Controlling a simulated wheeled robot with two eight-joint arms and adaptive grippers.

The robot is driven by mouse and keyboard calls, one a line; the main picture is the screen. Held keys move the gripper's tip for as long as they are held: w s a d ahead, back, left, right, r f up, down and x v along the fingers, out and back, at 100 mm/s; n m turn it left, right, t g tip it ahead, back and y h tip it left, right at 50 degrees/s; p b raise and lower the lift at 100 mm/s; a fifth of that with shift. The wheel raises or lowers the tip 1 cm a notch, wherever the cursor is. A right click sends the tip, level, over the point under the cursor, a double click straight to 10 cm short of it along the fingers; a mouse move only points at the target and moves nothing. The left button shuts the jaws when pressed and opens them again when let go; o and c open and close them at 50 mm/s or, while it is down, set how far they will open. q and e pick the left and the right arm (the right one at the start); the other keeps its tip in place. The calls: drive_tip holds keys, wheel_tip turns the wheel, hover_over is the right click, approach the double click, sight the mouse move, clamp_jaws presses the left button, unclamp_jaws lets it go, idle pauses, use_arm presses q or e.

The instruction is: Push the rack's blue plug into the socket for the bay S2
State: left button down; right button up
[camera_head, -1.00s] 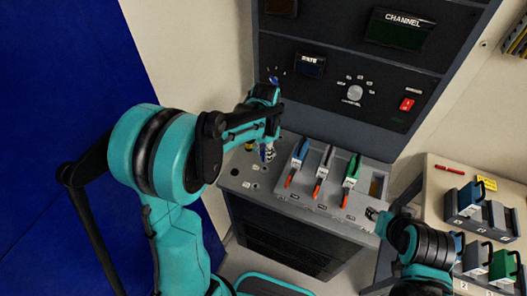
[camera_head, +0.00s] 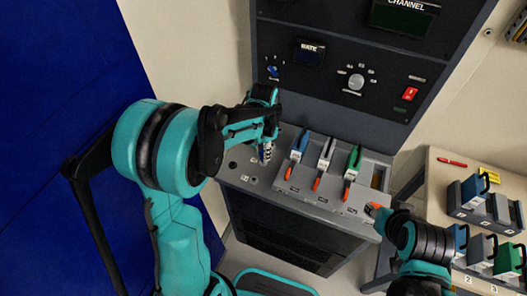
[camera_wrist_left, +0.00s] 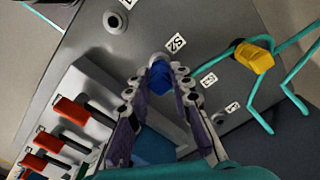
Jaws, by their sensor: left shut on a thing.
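In the left wrist view, the blue plug (camera_wrist_left: 160,80) sits between the fingertips of my left gripper (camera_wrist_left: 158,88), which is shut on it. Its far end lines up with a round grey socket (camera_wrist_left: 157,58) beside the S2 label (camera_wrist_left: 175,43); how deep it is seated cannot be told. In the head view, my left gripper (camera_head: 266,152) is low over the left part of the grey sloped panel (camera_head: 238,182), and its fingers hide most of the plug. My right gripper (camera_head: 376,208) is at the panel's right end, too small to read.
A yellow plug (camera_wrist_left: 255,55) with teal cable is close to the right of the gripper in the wrist view. An empty socket (camera_wrist_left: 115,22) is at upper left. Blue, white and green modules with red-orange handles (camera_head: 318,182) stand right of the gripper. A side table (camera_head: 440,180) holds more modules.

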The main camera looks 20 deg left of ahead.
use_arm(q)
drive_tip(key=shift+f+b, duration=0.5)
drive_tip(key=shift+f, duration=0.1)
idle(0.4)
drive_tip(key=c, duration=1.3)
unclamp_jaws()
wheel_tip(320, 180, up, 12)
drive_tip(key=s+n+t, duration=0.2)
drive_tip(key=s, duration=0.3)
drive_tip(key=s+n+t, duration=0.2)
drive_tip(key=s+n, duration=0.1)
drive_tip(key=s, duration=0.2)
drive_tip(key=s+f+n+t, duration=0.1)
drive_tip(key=s+n+t, duration=0.1)
drive_tip(key=s, duration=0.3)
drive_tip(key=shift+s+d+t, duration=0.35)
drive_tip(key=shift+s+t, duration=0.05)
drive_tip(key=shift+t, duration=0.2)
